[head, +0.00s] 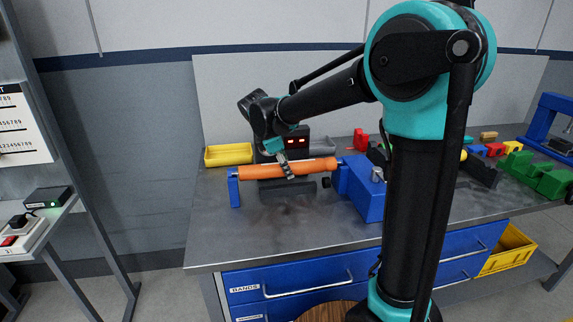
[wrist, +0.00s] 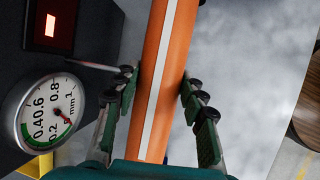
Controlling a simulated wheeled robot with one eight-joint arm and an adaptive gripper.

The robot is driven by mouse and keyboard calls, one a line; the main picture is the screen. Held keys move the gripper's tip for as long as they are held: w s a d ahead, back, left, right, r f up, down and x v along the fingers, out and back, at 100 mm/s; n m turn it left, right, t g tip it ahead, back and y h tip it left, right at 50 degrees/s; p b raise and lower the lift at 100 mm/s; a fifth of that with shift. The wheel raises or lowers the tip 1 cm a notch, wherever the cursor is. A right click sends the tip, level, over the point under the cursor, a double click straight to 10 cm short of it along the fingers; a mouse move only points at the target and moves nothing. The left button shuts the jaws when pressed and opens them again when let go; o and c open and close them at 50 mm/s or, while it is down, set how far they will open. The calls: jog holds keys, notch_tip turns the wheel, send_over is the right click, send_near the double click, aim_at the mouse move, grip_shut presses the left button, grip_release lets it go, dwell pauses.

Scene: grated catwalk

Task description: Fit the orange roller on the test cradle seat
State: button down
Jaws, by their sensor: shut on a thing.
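The orange roller (head: 314,166) lies roughly level across the test cradle, between a blue upright (head: 234,188) on the left and a blue block (head: 367,193) on the right. In the wrist view the roller (wrist: 168,60) has a white lengthwise stripe and passes between both fingers. My gripper (head: 286,172) comes down from above and is shut on the roller near its middle; the fingers also show in the wrist view (wrist: 160,98). The roller's left end is at the top of the blue upright. I cannot tell whether both ends rest in their seats.
A dial gauge (wrist: 47,112) and a dark box with a red display (head: 298,142) stand close behind the roller. A yellow bin (head: 228,154) is at the back left. Green blocks (head: 535,175) and a blue press (head: 552,125) are at the right. The bench's front left is clear.

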jog(key=shift+f, duration=0.8)
jog(key=shift+c, duration=2)
grip_release()
jog(key=shift+r, duration=3.95)
jog(key=shift+s, duration=0.15)
